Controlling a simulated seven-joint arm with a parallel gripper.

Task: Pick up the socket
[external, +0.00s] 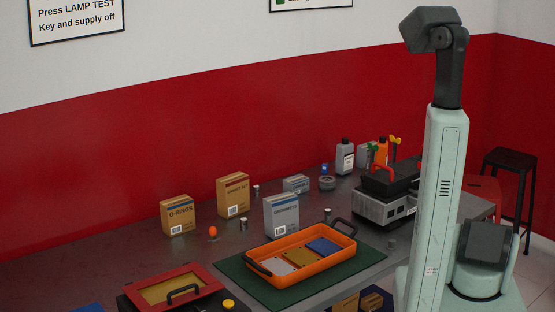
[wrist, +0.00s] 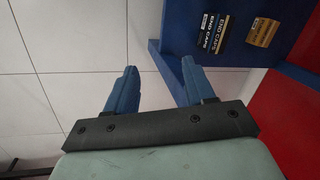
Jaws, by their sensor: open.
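Several small silvery cylinders stand on the grey workbench (external: 120,248); any of them could be the socket, and they are too small to tell apart. One cylinder (external: 256,190) is beside the tan carton, one (external: 327,214) is behind the orange tray, one (external: 243,224) is left of the grey carton, and a duller one (external: 392,244) is right of the green mat. My gripper (wrist: 159,68) has two blue fingers, spread apart with nothing between them, over the tiled floor. My gripper cannot be made out in the external view. No socket shows in the wrist view.
An orange tray (external: 337,262) with coloured plates lies on a green mat (external: 250,287). Cartons (external: 177,215), bottles (external: 345,158) and a grey machine (external: 379,207) crowd the back and right. A red-framed box (external: 203,274) is in front. END CAPS boxes (wrist: 209,34) sit on a blue surface (wrist: 177,35).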

